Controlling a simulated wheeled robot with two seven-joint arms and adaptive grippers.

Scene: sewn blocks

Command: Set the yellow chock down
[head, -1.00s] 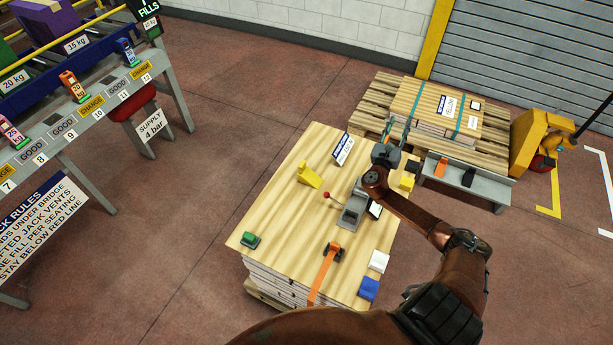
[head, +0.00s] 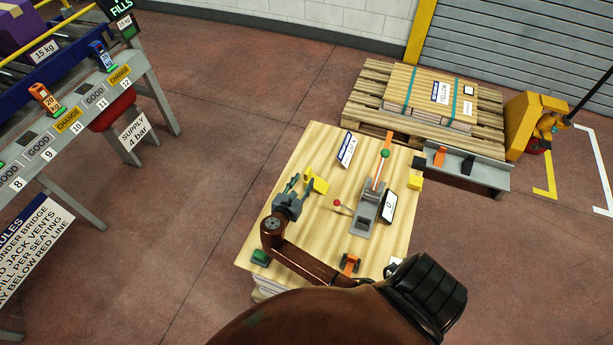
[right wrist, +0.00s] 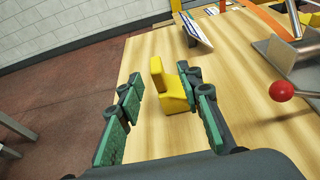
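The yellow chock (head: 318,181) stands on the pale wooden table top (head: 310,231), left of the small grey press with a red knob. In the right wrist view the chock (right wrist: 175,90) has a tall back and a low step. My right gripper (head: 300,184) is open beside the chock, on its left in the head view. In the right wrist view the open fingers (right wrist: 163,103) frame the chock, which sits nearer the right finger. I cannot tell whether that finger touches it. My left gripper is not in view.
The grey press (head: 365,212) with its red knob (head: 337,203) stands right of the chock. A sign card (head: 347,148) stands behind. A green block (head: 260,257) lies front left; another yellow block (head: 415,183) sits at the right edge. A loaded pallet (head: 360,105) is beyond.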

